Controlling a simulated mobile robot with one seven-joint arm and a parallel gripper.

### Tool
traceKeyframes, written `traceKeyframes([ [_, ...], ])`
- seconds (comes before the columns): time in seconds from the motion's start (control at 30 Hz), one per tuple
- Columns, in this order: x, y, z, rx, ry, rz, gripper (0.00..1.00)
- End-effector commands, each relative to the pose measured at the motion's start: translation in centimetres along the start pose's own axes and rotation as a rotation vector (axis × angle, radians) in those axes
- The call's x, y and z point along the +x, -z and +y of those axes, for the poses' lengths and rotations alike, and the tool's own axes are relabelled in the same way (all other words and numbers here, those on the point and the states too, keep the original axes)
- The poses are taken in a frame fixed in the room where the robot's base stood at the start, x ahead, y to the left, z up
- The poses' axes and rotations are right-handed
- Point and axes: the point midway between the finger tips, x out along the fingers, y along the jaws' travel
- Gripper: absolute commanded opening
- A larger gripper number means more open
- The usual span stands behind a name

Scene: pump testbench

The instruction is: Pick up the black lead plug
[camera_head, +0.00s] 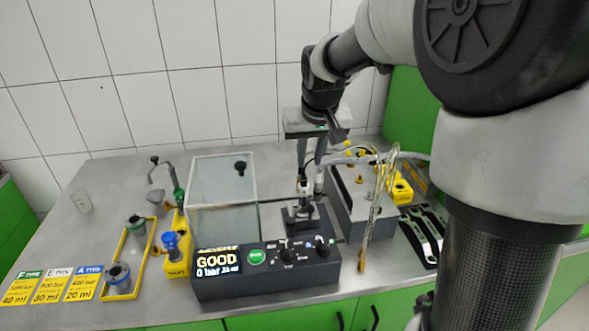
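My gripper (311,186) points down over the middle of the bench, just above the small dark pump stand (305,216) behind the display box. Its two grey fingers show side by side with a narrow gap. Small dark and light parts show at the fingertips, too small to tell whether one is gripped. A black lead (278,200) runs from the clear box toward the fingertips. I cannot make out the black lead plug for certain; it may be among the parts at the fingertips.
A display box (266,278) reading GOOD stands in front, with the clear box (223,197) behind it. A grey block (352,205) and yellow-coated leads (377,215) are close on the right. Yellow trays (124,291) stand left. The far-left bench is mostly free.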

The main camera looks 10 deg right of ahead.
Motion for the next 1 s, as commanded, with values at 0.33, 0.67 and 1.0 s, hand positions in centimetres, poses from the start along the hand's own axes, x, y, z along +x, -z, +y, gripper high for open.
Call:
traceKeyframes([
  [0.33,4.1,0.0,-0.1,0.000,0.000,-0.001,0.22],
  [0.67,8.5,0.4,-0.4,-0.001,0.000,-0.003,0.22],
  [1.0,9.2,0.5,-0.3,0.001,0.000,0.001,0.22],
])
